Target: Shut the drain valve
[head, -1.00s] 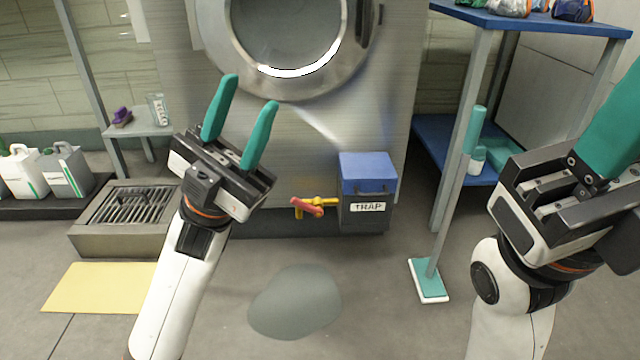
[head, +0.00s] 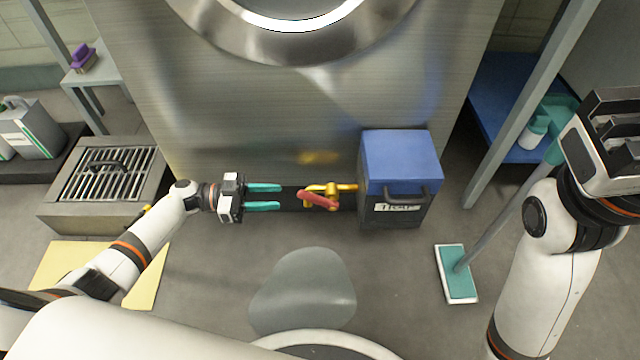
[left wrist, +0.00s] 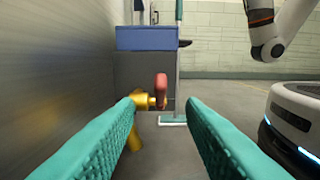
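The drain valve is a yellow brass tap (head: 342,187) with a red lever (head: 320,199), low on the steel machine beside the blue-lidded TRAP box (head: 400,165). The lever lies slanted in the head view. My left gripper (head: 281,197) is open and empty, its teal fingers pointing right at the lever with a short gap. In the left wrist view the red lever (left wrist: 161,91) shows ahead between the fingertips, with the yellow tap (left wrist: 134,140) partly hidden by the left finger.
A puddle (head: 303,292) lies on the floor before the valve. A floor grate (head: 112,174) and yellow mat (head: 62,262) are at left. A teal mop (head: 457,273) stands right of the TRAP box. The steel machine wall (head: 230,120) runs close behind my left gripper.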

